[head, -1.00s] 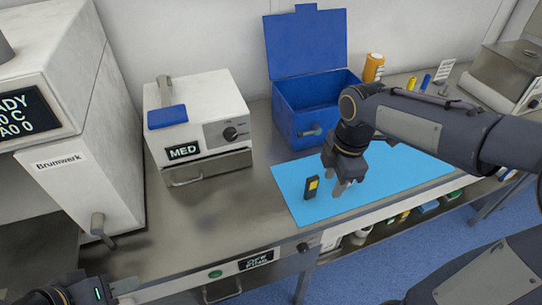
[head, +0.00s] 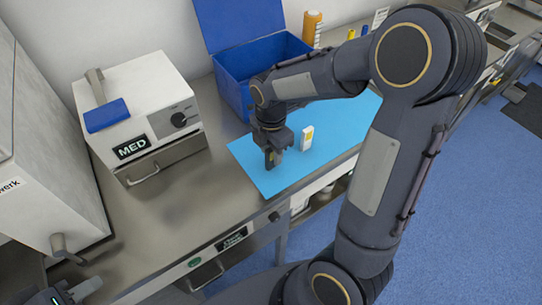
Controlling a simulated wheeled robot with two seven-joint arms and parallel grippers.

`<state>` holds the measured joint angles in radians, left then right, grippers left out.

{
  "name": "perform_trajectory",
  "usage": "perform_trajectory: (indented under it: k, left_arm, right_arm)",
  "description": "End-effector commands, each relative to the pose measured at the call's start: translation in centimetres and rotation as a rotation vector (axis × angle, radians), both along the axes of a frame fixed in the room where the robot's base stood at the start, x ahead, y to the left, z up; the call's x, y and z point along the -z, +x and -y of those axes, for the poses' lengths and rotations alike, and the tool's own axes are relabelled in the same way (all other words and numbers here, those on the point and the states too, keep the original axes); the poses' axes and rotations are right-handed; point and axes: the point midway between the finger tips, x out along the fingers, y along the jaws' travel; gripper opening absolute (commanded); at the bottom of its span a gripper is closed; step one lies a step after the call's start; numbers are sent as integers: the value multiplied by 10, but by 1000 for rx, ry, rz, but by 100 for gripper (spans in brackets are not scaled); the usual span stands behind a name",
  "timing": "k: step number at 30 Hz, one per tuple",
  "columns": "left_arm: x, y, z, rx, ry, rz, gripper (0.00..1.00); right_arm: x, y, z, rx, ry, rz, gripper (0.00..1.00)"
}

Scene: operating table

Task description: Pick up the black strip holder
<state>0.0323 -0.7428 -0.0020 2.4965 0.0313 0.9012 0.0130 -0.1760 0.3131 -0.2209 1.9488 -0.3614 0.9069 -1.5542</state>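The black strip holder (head: 269,160) is a small dark upright block with a bit of yellow on it. It is at the left part of the light blue mat (head: 257,184), mostly covered by my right gripper. My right gripper (head: 273,156) points down at the holder from above, with its fingers low over the mat. Whether the fingers are closed on the holder cannot be told. My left gripper (head: 86,290) is at the bottom left corner, far from the holder and partly cut off; its opening is unclear.
A white box with a yellow mark (head: 306,138) stands just right of my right gripper. An open blue bin (head: 234,95) is behind the mat. A white MED box (head: 140,120) stands left. An orange bottle (head: 312,27) is at the back. Bare steel (head: 190,210) lies at front left.

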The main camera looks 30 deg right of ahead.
Motion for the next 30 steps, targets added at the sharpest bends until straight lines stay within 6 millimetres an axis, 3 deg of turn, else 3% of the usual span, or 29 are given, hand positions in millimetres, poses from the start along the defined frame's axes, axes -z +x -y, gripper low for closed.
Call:
perform_trajectory:
  k: [5, 13, 24, 30]
  left_arm:
    - [0, 0, 0, 0, 0, 0, 36]
    - [0, 0, 0, 0, 0, 0, 36]
    - [0, 0, 0, 0, 0, 0, 36]
    - [0, 0, 0, 0, 0, 0, 36]
  right_arm:
    - [0, 0, 0, 1, 0, 0, 36]
    - [0, 0, 0, 1, 0, 0, 0]
    - [-3, 0, 0, 1, 0, 1, 0]
    - [-20, 1, 0, 2, 1, 4, 0]
